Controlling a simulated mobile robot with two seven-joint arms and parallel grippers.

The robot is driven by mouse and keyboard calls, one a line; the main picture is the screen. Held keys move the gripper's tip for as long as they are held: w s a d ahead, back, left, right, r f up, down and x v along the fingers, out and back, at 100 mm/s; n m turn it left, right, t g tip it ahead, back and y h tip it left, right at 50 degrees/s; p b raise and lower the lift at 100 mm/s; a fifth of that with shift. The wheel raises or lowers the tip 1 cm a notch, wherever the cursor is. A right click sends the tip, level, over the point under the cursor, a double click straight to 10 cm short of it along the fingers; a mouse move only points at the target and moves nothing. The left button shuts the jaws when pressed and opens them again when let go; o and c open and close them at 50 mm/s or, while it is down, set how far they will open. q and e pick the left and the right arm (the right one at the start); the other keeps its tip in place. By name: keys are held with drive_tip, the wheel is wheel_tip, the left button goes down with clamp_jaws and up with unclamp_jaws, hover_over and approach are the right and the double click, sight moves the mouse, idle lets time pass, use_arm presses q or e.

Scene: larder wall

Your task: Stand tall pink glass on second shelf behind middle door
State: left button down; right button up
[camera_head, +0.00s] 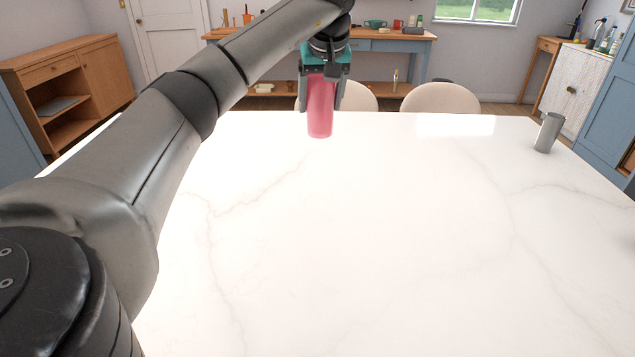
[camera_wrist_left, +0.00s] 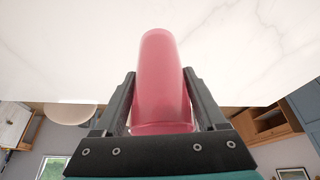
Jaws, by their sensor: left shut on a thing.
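The tall pink glass (camera_head: 320,108) is held upright by my left gripper (camera_head: 322,92) near the far edge of the white table in the head view. The gripper points down, with one finger on each side of the glass. In the left wrist view the pink glass (camera_wrist_left: 162,85) stands out between the two dark fingers (camera_wrist_left: 163,105). I cannot tell whether its base touches the table. My right gripper is not in view. No shelf behind a middle door can be made out.
The white marble-like table (camera_head: 350,230) is mostly clear. A grey metal cup (camera_head: 548,132) stands at its right edge. Two pale chairs (camera_head: 440,98) stand behind it. A wooden cabinet (camera_head: 70,85) is at left, a blue workbench (camera_head: 385,55) at the back, and a blue cabinet (camera_head: 608,115) at right.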

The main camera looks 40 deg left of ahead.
use_arm(q)
wheel_tip(320, 180, down, 19)
drive_tip(key=b, duration=0.4)
drive_tip(key=shift+s+f, duration=0.1)
drive_tip(key=shift+f, duration=0.1)
drive_tip(key=shift+f, duration=0.1)
unclamp_jaws()
